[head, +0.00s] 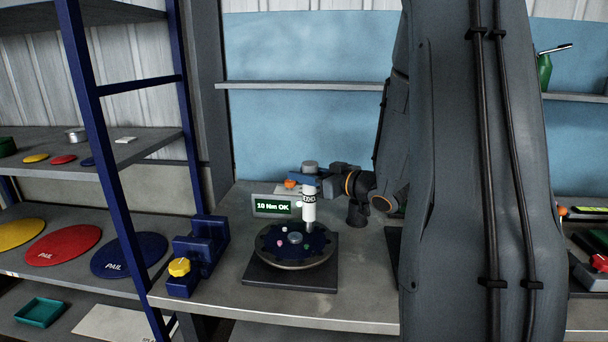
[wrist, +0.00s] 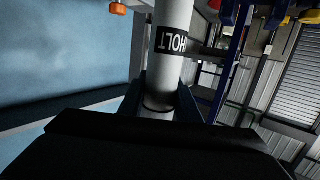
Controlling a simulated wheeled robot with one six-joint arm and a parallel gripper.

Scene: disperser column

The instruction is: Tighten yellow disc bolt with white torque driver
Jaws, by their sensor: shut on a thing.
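The white torque driver (head: 309,211), with a dark label band, stands about upright over the right part of a dark blue toothed disc (head: 268,246). Its lower end is at the disc's face; whether it sits on a bolt is hidden. My gripper (head: 304,182) is shut on the driver's upper part. In the wrist view the driver (wrist: 169,60) runs up between my gripper's fingers (wrist: 160,103), with the label HOLT showing. I cannot make out a yellow bolt.
A display (head: 272,206) behind the disc reads "10 Nm OK". A blue fixture with a yellow knob (head: 179,267) stands at the bench's left edge. Yellow, red and blue discs (head: 63,245) lie on the left shelf. The bench front (head: 240,308) is clear.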

